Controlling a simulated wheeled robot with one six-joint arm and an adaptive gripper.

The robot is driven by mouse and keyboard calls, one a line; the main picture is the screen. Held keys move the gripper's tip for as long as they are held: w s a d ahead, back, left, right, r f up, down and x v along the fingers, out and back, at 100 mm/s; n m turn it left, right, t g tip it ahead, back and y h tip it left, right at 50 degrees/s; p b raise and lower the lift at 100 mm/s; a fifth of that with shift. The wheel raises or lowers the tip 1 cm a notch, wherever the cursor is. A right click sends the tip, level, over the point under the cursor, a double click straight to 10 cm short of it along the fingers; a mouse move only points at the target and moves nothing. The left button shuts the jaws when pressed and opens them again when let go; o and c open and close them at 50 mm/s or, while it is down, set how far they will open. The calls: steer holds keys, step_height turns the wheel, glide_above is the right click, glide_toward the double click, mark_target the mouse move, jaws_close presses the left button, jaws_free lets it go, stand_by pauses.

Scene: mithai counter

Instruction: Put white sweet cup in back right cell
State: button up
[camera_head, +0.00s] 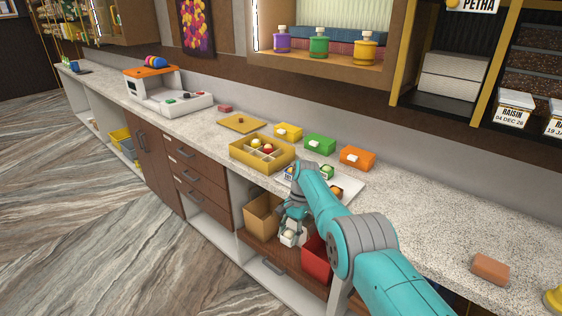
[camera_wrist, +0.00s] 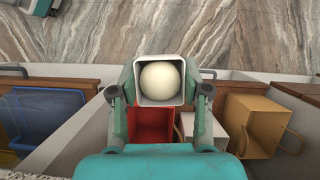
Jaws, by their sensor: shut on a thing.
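My gripper (camera_head: 293,228) is shut on the white sweet cup (camera_head: 289,238), a white square cup with a round cream-white sweet. In the wrist view the cup (camera_wrist: 160,101) sits between the two fingers (camera_wrist: 160,92), with the sweet facing the camera. The gripper and cup hang in front of the counter's edge, lower than its top. The yellow divided box (camera_head: 247,160) stands on the counter, behind and left of the gripper. It holds a red sweet and pale or yellowish sweets in some cells. Its exact cell contents are too small to tell.
A yellow lid (camera_head: 241,124) lies behind the box. Yellow (camera_head: 288,132), green (camera_head: 320,144) and orange (camera_head: 357,157) boxes stand along the counter. A white tray (camera_head: 354,184) with sweets is partly hidden by my arm. A red bin (camera_head: 316,262) and tan bin (camera_head: 262,217) sit below.

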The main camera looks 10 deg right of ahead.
mark_target(287, 231)
steer(key=shift+w+d+r+m, duration=0.1)
steer(key=shift+w+r+m, duration=0.25)
steer(key=shift+r, duration=0.4)
steer(key=shift+w+r+m, duration=0.35)
steer(key=shift+r, duration=0.35)
